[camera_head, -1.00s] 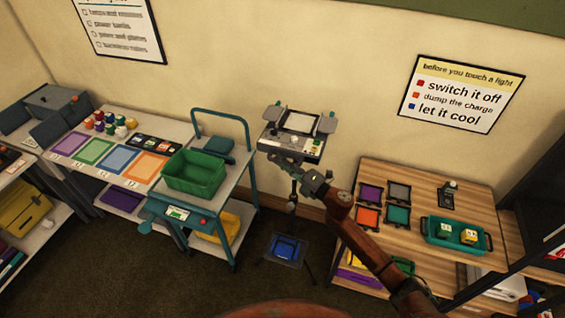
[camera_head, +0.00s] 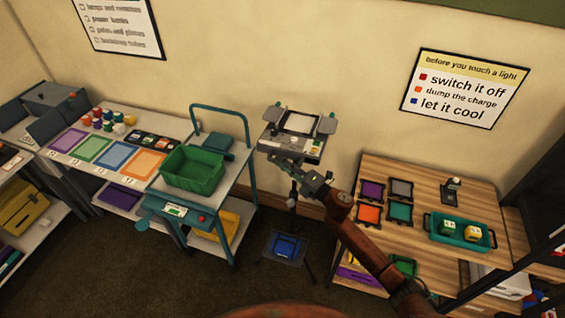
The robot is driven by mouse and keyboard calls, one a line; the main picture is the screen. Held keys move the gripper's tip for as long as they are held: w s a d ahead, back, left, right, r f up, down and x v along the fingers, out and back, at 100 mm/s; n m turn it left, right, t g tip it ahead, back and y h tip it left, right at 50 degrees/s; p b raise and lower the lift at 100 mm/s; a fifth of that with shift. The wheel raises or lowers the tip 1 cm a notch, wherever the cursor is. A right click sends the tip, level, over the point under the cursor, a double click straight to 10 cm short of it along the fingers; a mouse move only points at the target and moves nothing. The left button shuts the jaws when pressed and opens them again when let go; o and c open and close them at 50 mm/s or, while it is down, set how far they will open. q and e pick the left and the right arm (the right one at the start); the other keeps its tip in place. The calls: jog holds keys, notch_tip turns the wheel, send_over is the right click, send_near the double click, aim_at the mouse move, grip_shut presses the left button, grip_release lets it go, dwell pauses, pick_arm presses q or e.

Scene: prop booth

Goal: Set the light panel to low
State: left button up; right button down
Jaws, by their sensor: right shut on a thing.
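The light panel (camera_head: 299,123) stands on a stand against the wall, with a pale square face, side flaps and a grey control strip (camera_head: 289,144) along its front edge. My right arm reaches up to it from the lower right. My right gripper (camera_head: 303,168) is at the panel's front underside, just below the control strip, and is shut on a part there. The gripped part is hidden by the fingers and too small to make out. The panel's setting cannot be read. My left gripper is not in view.
A cart with a green bin (camera_head: 193,172) stands left of the panel. A wooden table (camera_head: 420,181) with coloured squares and a teal tray (camera_head: 461,243) stands right, partly behind my right arm. A blue tray (camera_head: 285,247) lies on the floor below the panel.

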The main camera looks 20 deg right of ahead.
notch_tip(320, 180, down, 27)
jog(key=b, duration=2)
jog(key=shift+f, duration=0.15)
jog(key=shift+s+f, duration=0.1)
jog(key=c, duration=2)
grip_release()
jog(key=shift+o, duration=0.2)
jog(key=shift+r, duration=0.2)
jog(key=r+v, duration=0.1)
jog(key=v, duration=1)
jog(key=shift+s+d+f, duration=0.3)
jog(key=shift+s+f, duration=0.05)
jog(key=shift+f, duration=0.1)
